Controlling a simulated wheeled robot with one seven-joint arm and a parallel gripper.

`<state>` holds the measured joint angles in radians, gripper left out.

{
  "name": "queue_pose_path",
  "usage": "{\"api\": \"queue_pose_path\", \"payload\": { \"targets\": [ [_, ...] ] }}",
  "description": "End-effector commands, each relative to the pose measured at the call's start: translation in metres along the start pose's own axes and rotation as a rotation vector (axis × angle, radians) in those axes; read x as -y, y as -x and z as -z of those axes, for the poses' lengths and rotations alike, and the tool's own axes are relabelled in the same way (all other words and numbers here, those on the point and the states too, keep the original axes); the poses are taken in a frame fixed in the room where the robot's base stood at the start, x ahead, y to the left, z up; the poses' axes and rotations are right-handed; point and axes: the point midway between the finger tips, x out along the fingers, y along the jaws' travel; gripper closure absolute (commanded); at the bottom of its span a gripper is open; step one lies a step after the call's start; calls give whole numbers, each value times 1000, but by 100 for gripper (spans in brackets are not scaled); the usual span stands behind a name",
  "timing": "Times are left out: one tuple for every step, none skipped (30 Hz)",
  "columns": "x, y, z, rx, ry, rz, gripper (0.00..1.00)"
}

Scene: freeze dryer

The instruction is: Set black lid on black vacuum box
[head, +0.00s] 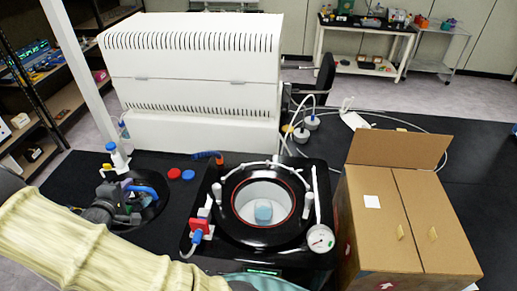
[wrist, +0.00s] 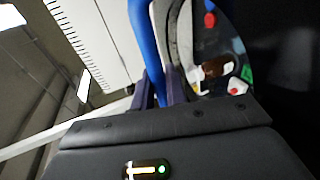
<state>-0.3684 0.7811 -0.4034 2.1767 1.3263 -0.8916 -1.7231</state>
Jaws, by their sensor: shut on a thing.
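The black vacuum box (head: 312,178) stands on the dark bench, in the middle of the head view. Its round top opening is uncovered, with a red ring around a white inside. The black lid (head: 150,214) is a dark disc left of the box, apart from it. My gripper (head: 122,191) is shut on the lid's blue handle, which also shows as a blue bar in the wrist view (wrist: 143,38). The fingers (wrist: 160,88) partly hide the handle. The lid's underside and its height above the bench cannot be told.
A pale blue object (head: 263,211) sits inside the opening. White tubing and a gauge (head: 320,238) edge the box. A cardboard box (head: 410,225) stands close on its right, a white machine (head: 190,80) behind. Red and blue caps (head: 174,174) lie between lid and box.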

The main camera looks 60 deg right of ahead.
Motion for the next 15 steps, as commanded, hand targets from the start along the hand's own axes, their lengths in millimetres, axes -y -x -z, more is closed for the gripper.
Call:
{"api": "queue_pose_path", "payload": {
  "targets": [
    [-20, 7, 0, -1, -2, -2, 100],
    [-25, 9, 0, -2, -2, -2, 100],
    [-32, 12, 0, -4, -3, -2, 100],
    [-37, 14, 0, -5, -4, -1, 100],
    [-41, 15, 0, -5, -5, -1, 100],
    [-46, 17, 0, -6, -6, -1, 100],
    [-50, 19, 0, -7, -8, -1, 100],
    [-52, 20, 0, -8, -9, 0, 100],
    [-55, 21, 0, -9, -9, 0, 100],
    [-56, 21, 0, -9, -10, 0, 100],
    [-57, 22, 0, -10, -10, 0, 100],
    [-58, 22, 0, -10, -11, 0, 100],
    [-58, 22, 0, -10, -11, 0, 100],
    [-58, 22, 0, -11, -11, 0, 100],
    [-57, 22, 0, -11, -11, 0, 100]
  ]
}}
